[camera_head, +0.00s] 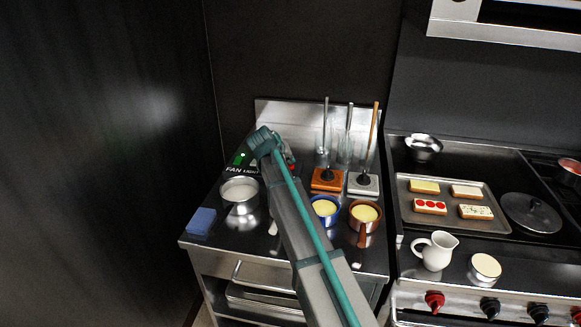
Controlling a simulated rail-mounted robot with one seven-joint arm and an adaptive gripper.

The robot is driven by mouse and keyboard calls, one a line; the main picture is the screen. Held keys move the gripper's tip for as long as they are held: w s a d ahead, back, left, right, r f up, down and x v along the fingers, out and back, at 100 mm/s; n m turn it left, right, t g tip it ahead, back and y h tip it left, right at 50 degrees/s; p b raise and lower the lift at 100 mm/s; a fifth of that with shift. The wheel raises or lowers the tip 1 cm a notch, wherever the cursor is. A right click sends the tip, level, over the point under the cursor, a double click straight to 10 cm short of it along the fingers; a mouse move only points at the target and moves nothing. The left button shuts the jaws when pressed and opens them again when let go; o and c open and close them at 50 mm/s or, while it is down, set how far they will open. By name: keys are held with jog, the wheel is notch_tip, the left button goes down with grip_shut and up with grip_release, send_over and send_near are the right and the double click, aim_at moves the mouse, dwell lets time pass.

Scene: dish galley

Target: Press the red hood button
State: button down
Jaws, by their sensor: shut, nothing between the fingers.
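A dark control panel with the labels FAN and LIGHT (240,169) stands at the back left of the steel counter. It has a lit green button (240,158) at its left. A small red spot (291,161) shows just right of my arm's end, likely the red hood button, mostly hidden by my arm. My gripper (285,152) is at the panel, shut and empty, largely hidden behind my teal and grey arm. I cannot tell whether its tips touch the button.
A steel pot (240,194) and a blue sponge (202,221) are left of my arm. A blue bowl (325,209), a copper pan (364,215) and upright utensils (349,135) are to its right. Farther right are a tray (450,193) of slices and a white jug (436,251).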

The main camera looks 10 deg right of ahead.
jog(key=shift+f, duration=0.45)
dwell(0.9)
jog(key=shift+r, duration=0.9)
jog(key=shift+r+p, duration=1.25)
jog(key=shift+r, duration=1.25)
